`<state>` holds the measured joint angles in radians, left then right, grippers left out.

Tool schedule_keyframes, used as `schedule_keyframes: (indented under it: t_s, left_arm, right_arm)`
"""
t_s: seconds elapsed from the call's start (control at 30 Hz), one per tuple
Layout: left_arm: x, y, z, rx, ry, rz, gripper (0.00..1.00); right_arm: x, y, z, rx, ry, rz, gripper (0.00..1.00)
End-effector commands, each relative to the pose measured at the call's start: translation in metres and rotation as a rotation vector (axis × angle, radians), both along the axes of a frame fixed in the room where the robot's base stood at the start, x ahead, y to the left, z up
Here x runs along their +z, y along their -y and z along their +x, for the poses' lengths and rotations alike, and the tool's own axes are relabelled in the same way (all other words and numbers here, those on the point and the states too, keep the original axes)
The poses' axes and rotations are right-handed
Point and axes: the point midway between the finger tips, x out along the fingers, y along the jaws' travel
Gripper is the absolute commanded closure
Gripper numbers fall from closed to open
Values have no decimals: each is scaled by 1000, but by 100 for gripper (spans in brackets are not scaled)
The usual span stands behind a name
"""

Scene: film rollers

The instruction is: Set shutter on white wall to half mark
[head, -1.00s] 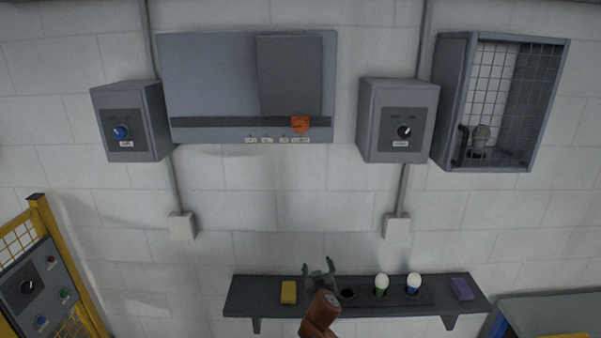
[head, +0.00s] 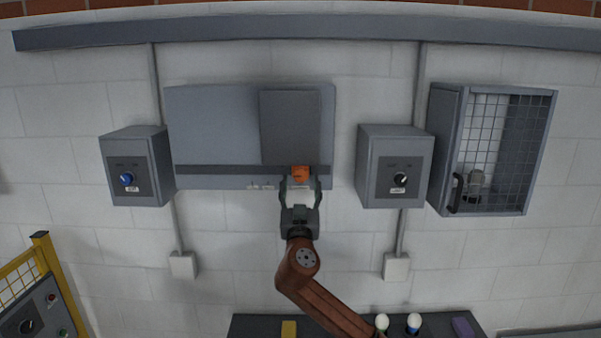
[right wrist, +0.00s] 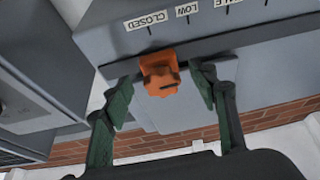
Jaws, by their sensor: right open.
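The shutter unit (head: 215,130) is a wide grey panel on the white block wall. Its darker grey shutter plate (head: 290,125) covers the right part. An orange slider knob (head: 300,174) sits near the right end of the dark slot, by the "CLOSED" label. In the right wrist view the knob (right wrist: 159,75) lies below the "CLOSED" and "LOW" labels; further labels are cut off. My right gripper (head: 300,184) is open, one finger on each side of the knob. The right wrist view shows the gripper (right wrist: 160,92) with gaps beside the knob. My left gripper is out of view.
A box with a blue dial (head: 139,167) hangs left of the shutter unit, and one with a black dial (head: 396,166) hangs right. A mesh-fronted lamp cabinet (head: 492,150) is farther right. A dark shelf (head: 255,325) with bulbs and blocks is below.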

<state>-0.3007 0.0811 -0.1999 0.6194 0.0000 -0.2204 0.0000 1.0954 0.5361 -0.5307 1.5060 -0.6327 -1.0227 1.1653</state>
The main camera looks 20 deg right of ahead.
Motion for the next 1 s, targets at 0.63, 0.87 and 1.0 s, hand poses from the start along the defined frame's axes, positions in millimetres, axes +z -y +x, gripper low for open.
schedule_keyframes:
  t_s: [0.63, 0.87, 1.0]
  left_arm:
    - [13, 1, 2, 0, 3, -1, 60]
    - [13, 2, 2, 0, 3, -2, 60]
    - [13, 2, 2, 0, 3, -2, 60]
  right_arm:
    - [10, 7, 25, 0, -1, 0, 53]
    - [10, 7, 25, 0, -1, 0, 68]
    - [10, 7, 25, 0, -1, 0, 78]
